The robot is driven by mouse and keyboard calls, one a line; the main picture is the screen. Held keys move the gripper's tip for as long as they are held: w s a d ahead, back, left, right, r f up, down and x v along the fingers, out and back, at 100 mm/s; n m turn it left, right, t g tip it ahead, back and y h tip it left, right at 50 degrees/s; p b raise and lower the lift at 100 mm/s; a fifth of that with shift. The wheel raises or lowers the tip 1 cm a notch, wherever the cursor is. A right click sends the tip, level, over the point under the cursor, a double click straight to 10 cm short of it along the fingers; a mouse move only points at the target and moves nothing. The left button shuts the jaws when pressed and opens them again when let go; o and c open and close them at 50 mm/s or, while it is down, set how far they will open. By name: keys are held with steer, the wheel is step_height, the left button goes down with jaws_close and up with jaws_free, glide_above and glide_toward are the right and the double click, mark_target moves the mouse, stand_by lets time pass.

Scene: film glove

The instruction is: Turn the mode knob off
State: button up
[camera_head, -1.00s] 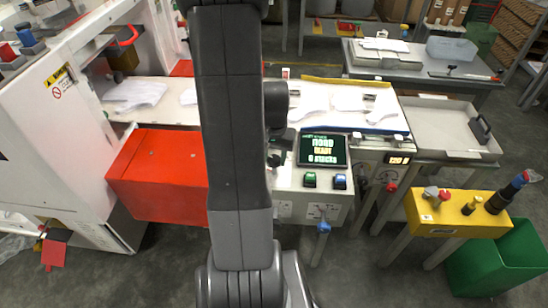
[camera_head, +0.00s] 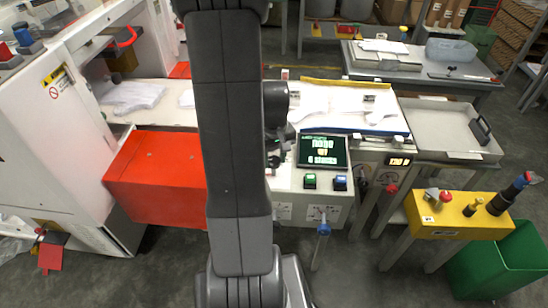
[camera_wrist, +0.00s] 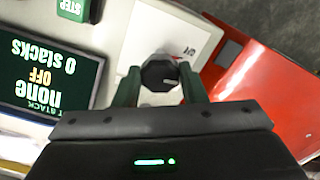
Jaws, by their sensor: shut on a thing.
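The mode knob (camera_wrist: 158,76) is a dark faceted knob with a pale pointer mark on the light control panel. In the wrist view my gripper (camera_wrist: 161,87) has its two green fingers on either side of the knob, closed on it. The pointer mark lies roughly sideways in that view. The panel screen (camera_wrist: 45,75) appears upside down there and reads "none", "OFF" and "0 stacks".
A green STEP button (camera_wrist: 72,8) is near the screen. In the head view a green button (camera_head: 310,181) and a blue button (camera_head: 340,182) sit below the screen. A red box (camera_head: 158,180) stands left of my arm. A yellow control box (camera_head: 455,214) stands at right.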

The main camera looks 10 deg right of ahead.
mark_target(274, 160)
stand_by(0.4)
steer(key=o, duration=1)
step_height(274, 160, up, 14)
steer(key=shift+f+p, duration=0.1)
steer(key=shift+p, duration=0.35)
step_height(274, 160, down, 14)
steer(key=shift+r+b, duration=0.1)
steer(key=shift+b, duration=0.35)
